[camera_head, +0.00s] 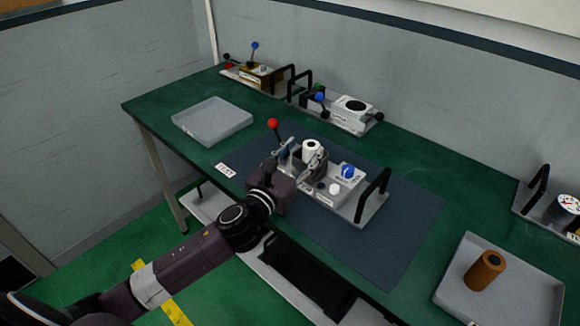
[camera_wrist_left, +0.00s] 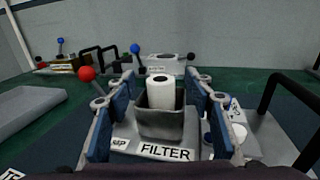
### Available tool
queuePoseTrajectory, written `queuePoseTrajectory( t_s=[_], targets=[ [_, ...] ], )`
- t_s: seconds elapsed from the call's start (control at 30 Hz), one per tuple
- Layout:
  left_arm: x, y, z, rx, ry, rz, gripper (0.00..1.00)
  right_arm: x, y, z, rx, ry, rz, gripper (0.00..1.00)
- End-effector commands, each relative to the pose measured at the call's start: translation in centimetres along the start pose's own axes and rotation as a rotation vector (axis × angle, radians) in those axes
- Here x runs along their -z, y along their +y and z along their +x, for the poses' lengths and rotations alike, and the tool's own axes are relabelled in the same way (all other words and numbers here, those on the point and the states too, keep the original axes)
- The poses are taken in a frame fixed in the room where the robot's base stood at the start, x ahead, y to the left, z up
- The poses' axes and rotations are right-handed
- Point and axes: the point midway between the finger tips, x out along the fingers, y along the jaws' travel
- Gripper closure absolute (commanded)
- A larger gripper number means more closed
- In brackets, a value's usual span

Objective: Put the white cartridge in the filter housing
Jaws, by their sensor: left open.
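The white cartridge (camera_head: 312,151) stands upright in the filter housing (camera_wrist_left: 160,124), a grey square open box behind a FILTER label. In the left wrist view the cartridge (camera_wrist_left: 160,93) rises above the box rim, and its lower part is hidden inside. My left gripper (camera_head: 302,162) is open, with one blue-padded finger on each side of the housing and cartridge. In the left wrist view gaps show between both fingers and the cartridge. My right gripper is not in view.
The unit carries a red-knobbed lever (camera_head: 273,123), a blue knob (camera_head: 348,171) and a black handle (camera_head: 373,195). An empty grey tray (camera_head: 212,118) lies at left. A brown cylinder (camera_head: 486,270) stands in the right tray (camera_head: 530,303). Other handled units line the table's back.

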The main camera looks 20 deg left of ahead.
Motion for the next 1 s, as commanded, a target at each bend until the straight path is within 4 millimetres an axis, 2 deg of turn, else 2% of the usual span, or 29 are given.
queuePoseTrajectory(
  t_s=[0.03,0.2,0.4,0.6,1.0],
  targets=[
    [0.2,-0.1,-1.1,0.003,0.002,0.002,0.52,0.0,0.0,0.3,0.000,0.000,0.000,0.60],
    [0.2,-0.1,-4.2,0.002,0.001,0.001,0.52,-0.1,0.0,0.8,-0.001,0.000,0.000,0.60],
    [0.1,0.0,-6.3,0.000,0.000,0.000,0.52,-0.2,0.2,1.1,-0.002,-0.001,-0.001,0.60],
    [-0.1,0.0,-6.9,0.000,-0.001,0.000,0.52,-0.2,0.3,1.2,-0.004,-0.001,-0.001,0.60],
    [-0.1,0.0,-6.9,0.000,-0.001,0.000,0.52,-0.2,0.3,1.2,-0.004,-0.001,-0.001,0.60]
  ],
)
